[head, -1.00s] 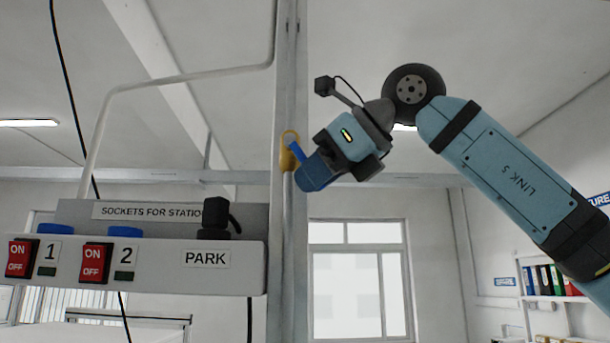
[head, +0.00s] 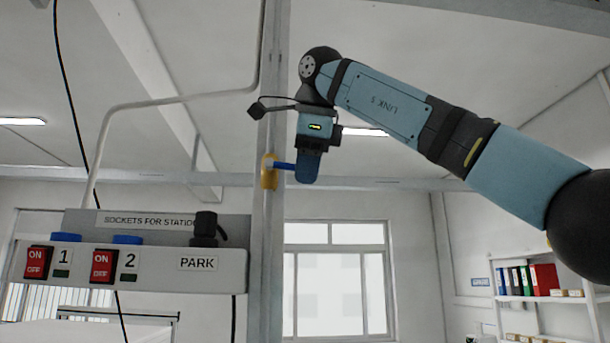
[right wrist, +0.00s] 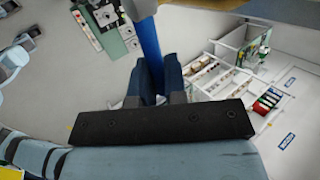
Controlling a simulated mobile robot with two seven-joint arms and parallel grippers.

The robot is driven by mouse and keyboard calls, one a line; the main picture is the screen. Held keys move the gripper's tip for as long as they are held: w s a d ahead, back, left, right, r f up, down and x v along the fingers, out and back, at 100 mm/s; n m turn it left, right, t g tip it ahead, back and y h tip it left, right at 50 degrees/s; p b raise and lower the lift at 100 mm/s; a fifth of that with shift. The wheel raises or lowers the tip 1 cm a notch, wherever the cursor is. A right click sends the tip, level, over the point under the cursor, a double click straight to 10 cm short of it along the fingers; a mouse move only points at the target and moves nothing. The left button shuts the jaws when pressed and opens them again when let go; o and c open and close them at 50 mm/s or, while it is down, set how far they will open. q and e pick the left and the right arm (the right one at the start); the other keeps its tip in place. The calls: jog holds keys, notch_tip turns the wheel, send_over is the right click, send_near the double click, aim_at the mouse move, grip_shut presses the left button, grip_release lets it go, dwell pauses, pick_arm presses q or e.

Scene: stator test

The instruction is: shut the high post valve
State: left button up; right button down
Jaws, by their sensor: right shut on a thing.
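The valve on the post shows in the head view as a yellow body (head: 268,172) fixed to the grey upright post (head: 270,240). Its blue lever (head: 284,166) points to the right, roughly level. My right gripper (head: 306,171) comes down from above and is shut on the lever's outer end. In the right wrist view the blue lever (right wrist: 145,38) runs up from between my right gripper's blue fingers (right wrist: 160,75). The fingers hide the lever's end. My left gripper is in neither view.
A socket panel (head: 150,265) with red switches and a black plug (head: 206,230) stands left of the post. A bent pale pipe (head: 175,100) runs above it. A shelf with binders (head: 530,280) is far right. The room right of the post is open.

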jog(key=shift+r+h, duration=0.3)
jog(key=shift+h, duration=0.3)
jog(key=c, duration=1.4)
grip_release()
jog(key=shift+c, duration=0.2)
jog(key=shift+r, duration=0.1)
